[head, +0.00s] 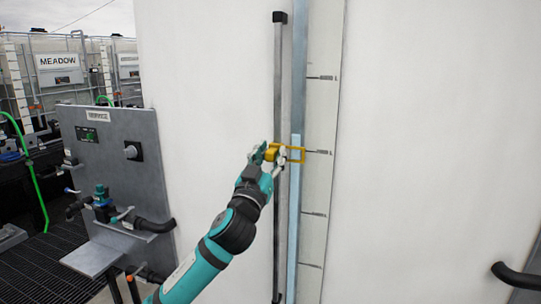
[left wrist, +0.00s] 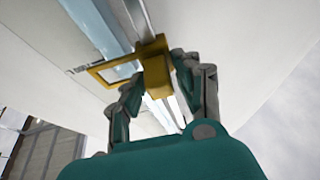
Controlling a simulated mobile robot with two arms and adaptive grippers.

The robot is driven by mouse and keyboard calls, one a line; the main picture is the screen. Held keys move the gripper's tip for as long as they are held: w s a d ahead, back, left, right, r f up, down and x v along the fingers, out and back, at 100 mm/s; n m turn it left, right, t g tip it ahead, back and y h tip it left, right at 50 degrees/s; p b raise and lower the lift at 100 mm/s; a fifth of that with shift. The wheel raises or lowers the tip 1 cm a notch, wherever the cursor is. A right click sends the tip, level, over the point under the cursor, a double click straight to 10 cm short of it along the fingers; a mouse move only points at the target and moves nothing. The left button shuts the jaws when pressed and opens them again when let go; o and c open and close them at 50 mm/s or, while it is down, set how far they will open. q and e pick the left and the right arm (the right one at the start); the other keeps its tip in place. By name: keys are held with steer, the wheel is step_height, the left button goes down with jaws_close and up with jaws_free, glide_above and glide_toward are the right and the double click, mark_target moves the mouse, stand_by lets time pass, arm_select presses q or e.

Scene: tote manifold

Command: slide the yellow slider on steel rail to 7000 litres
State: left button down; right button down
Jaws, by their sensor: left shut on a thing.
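The yellow slider (head: 271,152) sits on the vertical steel rail (head: 278,95) on the white tank's side. Its open rectangular yellow frame (head: 297,154) reaches right across the pale blue sight tube to a mark on the scale strip (head: 318,120). The scale's numbers are too small to read in the head view. My left gripper (head: 268,160) is shut on the slider. In the left wrist view the fingers (left wrist: 157,85) stand on both sides of the yellow slider block (left wrist: 155,64). My right gripper is in neither view.
A grey panel (head: 120,160) with a valve, pipes and a small shelf stands at the left. White caged totes (head: 62,75), one with a MEADOW sign, stand behind it. A black pipe (head: 515,276) juts out at lower right. The rail above and below the slider is clear.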

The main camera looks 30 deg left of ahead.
arm_select(q)
steer(key=c, duration=1.1)
jaws_free()
steer(key=shift+w, duration=0.15)
steer(key=v, duration=1.2)
